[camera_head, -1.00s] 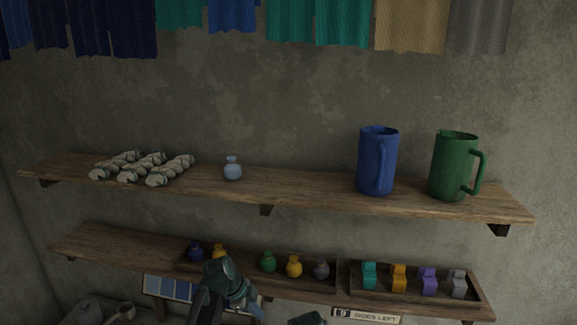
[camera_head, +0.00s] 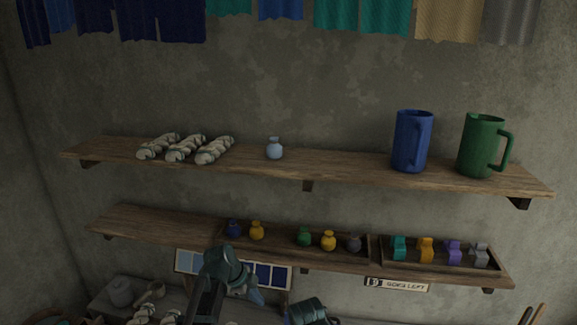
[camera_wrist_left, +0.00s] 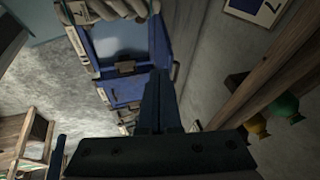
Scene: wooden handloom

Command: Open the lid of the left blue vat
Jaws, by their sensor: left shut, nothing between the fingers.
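A blue box-like vat (camera_wrist_left: 113,90) shows in the left wrist view, with a paler blue-grey top (camera_wrist_left: 120,38) and a small brown catch or handle (camera_wrist_left: 124,67) at its near edge. I cannot tell whether that top is a closed lid. My left gripper (camera_wrist_left: 157,80) is shut and empty, its fingers in front of the vat's right side in that view; contact cannot be judged. In the head view, the left gripper (camera_head: 257,297) is low in the middle, below the lower shelf. No vat shows in the head view. A dark piece at the bottom is probably my right arm; its fingers are out of sight.
The upper shelf (camera_head: 340,180) holds pale hanks, a small jar, a blue jug (camera_head: 411,142) and a green jug (camera_head: 482,147). The lower shelf (camera_head: 150,222) holds small pots and coloured pieces in trays. Pale twisted hanks (camera_wrist_left: 105,10) lie at the top of the wrist view.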

